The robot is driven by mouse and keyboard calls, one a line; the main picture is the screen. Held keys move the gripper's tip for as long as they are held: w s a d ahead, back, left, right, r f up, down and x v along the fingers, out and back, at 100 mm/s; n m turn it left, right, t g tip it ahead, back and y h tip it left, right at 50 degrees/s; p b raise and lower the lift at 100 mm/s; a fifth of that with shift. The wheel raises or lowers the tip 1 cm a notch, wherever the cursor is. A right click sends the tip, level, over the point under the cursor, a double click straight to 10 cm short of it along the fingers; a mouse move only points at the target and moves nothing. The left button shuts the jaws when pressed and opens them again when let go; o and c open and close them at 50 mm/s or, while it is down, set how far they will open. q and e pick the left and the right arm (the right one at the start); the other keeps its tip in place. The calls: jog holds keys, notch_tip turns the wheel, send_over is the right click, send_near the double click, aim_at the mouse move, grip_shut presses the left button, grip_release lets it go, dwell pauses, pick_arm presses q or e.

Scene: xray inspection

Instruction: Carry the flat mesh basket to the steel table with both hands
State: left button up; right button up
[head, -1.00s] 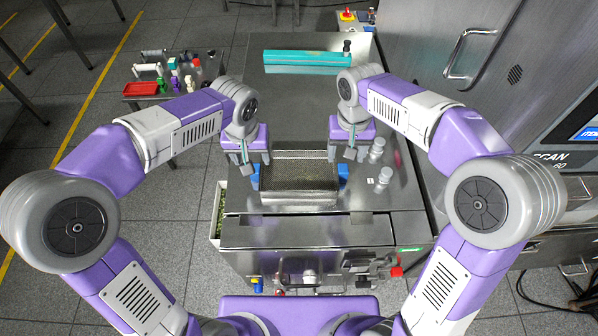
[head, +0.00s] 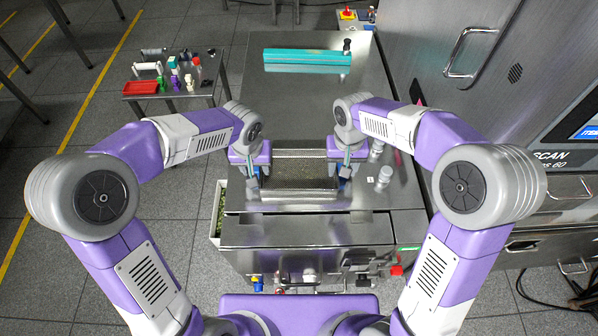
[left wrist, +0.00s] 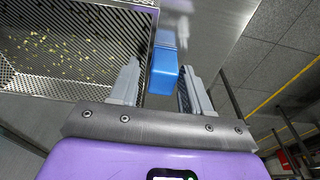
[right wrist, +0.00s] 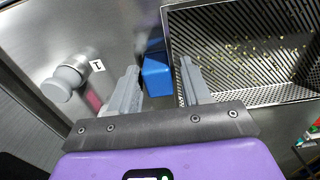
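The flat mesh basket (head: 297,180) sits on the steel worktop in front of me. Its mesh floor holds small yellowish bits in the left wrist view (left wrist: 75,45) and in the right wrist view (right wrist: 255,50). My left gripper (head: 253,176) is at the basket's left end, its fingers open on either side of a blue handle (left wrist: 163,72). My right gripper (head: 345,170) is at the right end, its fingers apart around the other blue handle (right wrist: 156,72). Gaps show between the fingers and both handles.
The steel worktop (head: 300,105) bears a teal box (head: 307,57) at the back and grey knobs (head: 384,176) to the right. A small side table (head: 205,92) at left holds a red tray (head: 141,88) and bottles. A large scanner cabinet (head: 530,90) stands at right.

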pick_arm(q)
jog(key=c, duration=0.8)
pick_arm(e)
jog(key=c, duration=0.8)
pick_arm(q)
jog(key=shift+o, duration=0.2)
jog(key=shift+r, duration=0.1)
pick_arm(e)
jog(key=shift+o, duration=0.2)
jog(key=shift+r, duration=0.1)
